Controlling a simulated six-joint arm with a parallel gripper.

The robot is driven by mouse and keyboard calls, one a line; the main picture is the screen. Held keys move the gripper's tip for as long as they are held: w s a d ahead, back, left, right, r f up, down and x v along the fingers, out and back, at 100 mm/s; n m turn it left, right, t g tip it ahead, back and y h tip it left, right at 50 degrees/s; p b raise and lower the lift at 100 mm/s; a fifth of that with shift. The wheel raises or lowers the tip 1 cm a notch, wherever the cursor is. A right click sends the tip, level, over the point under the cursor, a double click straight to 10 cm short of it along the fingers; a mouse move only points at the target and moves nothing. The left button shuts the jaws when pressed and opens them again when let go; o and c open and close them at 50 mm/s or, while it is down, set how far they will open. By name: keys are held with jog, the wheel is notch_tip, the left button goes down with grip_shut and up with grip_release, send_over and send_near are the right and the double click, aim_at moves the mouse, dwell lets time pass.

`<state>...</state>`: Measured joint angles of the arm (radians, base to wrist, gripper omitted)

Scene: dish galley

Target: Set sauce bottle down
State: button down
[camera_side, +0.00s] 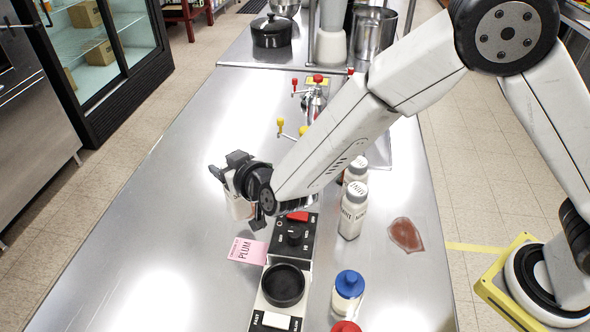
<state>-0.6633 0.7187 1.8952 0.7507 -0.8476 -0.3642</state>
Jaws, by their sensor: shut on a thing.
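My gripper (240,190) is over the left middle of the steel counter (170,235). It is shut on a pale, whitish thing that shows in part below and beside the fingers, which I take to be the sauce bottle (238,208). The jaws and wrist hide much of it, so its cap and label cannot be read. I cannot tell whether its base touches the counter.
A pink card reading PLUM (246,250) lies by a black control box (293,238) and a device with a round black dish (284,286). White bottles (352,212), a blue-capped bottle (347,290) and a red-brown spill (405,235) are rightward. Counter at left is clear.

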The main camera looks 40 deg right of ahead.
jog(key=shift+w+a+f, duration=0.1)
jog(key=shift+w+f, duration=0.2)
jog(key=shift+f, duration=0.1)
jog(key=shift+w+a+f, duration=0.1)
jog(key=shift+f, duration=0.75)
jog(key=shift+w+a+f, duration=0.1)
jog(key=shift+f, duration=0.85)
jog(key=shift+c, duration=0.3)
grip_release()
jog(key=shift+d+f, duration=0.1)
jog(key=shift+r, duration=0.2)
jog(key=v, duration=1.2)
